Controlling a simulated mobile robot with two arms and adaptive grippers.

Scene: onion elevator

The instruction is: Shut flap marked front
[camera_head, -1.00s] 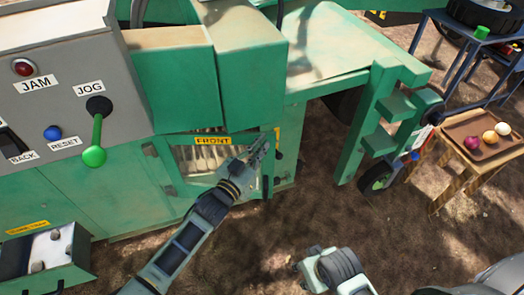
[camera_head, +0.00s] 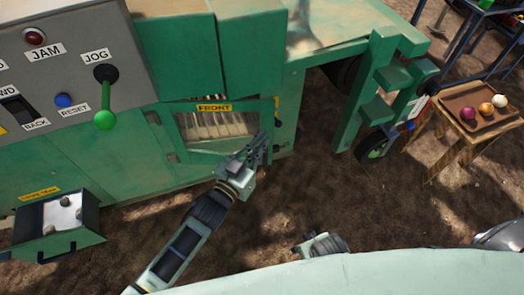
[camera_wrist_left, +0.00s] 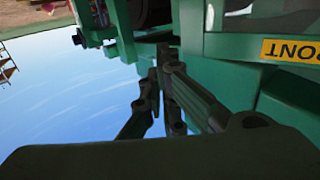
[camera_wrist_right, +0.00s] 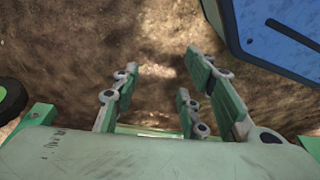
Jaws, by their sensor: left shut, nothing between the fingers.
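The flap marked FRONT (camera_head: 232,146) is a green framed window panel low on the green machine, with hinge-like fittings on its left. A yellow FRONT label (camera_head: 214,107) sits along its top. Pale slats show through the window. I cannot tell whether the flap is fully flush. My left gripper (camera_head: 260,147) is shut and empty at the flap's lower right corner; contact is unclear. In the left wrist view its fingers (camera_wrist_left: 165,78) are together near green framing, with the label (camera_wrist_left: 290,50) upside down at right. My right gripper (camera_wrist_right: 160,85) is open and empty above bare ground.
A grey control panel (camera_head: 70,55) with a green-knobbed JOG lever (camera_head: 105,105) stands at left. An open drawer-like box (camera_head: 60,225) juts out below it. A green notched bracket (camera_head: 375,95) and a wooden table with a tray (camera_head: 455,98) are at right. Ground before the machine is clear.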

